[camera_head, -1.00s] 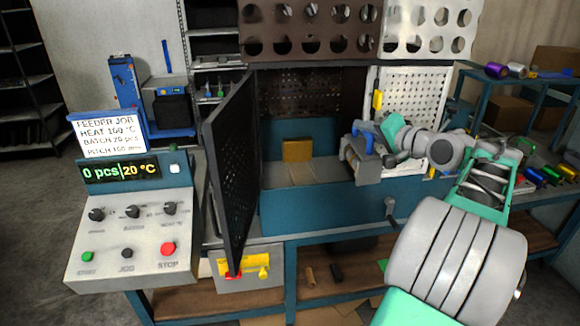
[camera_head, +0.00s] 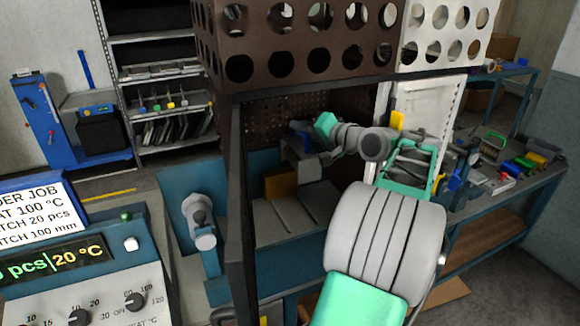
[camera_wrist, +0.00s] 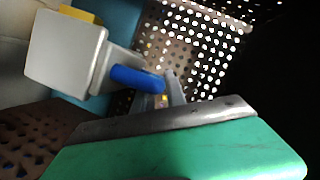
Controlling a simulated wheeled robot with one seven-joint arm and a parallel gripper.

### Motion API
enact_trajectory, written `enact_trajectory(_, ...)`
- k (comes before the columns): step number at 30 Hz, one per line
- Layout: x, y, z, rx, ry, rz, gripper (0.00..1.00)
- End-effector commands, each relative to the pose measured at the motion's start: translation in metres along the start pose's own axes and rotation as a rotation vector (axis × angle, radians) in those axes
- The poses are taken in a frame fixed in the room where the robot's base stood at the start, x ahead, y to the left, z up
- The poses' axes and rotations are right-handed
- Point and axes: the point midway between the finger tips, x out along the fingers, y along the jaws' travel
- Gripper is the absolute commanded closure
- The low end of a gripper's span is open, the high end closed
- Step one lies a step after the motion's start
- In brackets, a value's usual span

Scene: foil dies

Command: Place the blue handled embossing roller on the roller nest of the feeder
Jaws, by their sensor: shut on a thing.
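The embossing roller (camera_wrist: 65,50), a pale grey body with a blue handle (camera_wrist: 137,78), is held by my gripper (camera_wrist: 172,88). The jaws are shut at the blue handle, and the grey body sticks out to the left in the wrist view. In the head view the roller (camera_head: 300,152) hangs inside the feeder's caged opening, above the feeder bed (camera_head: 305,208) and apart from it. A yellow block (camera_head: 281,184) stands on the bed, below and left of the roller. I cannot make out the roller nest clearly. My arm hides the bed's right part.
A perforated brown guard (camera_head: 300,40) overhangs the opening. A control panel (camera_head: 80,262) is at lower left. A bench at right (camera_head: 490,200) carries several coloured-handled tools.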

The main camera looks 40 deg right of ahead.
Motion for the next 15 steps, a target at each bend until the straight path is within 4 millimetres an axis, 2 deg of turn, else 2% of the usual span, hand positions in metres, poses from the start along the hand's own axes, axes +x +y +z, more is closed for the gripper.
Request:
enact_trajectory(6, 0.023, 0.034, 0.040, -0.005, -0.025, -0.020, 1.00)
enact_trajectory(12, 0.031, 0.069, 0.060, -0.008, -0.021, -0.020, 1.00)
enact_trajectory(15, 0.033, 0.077, 0.065, -0.010, -0.020, -0.020, 1.00)
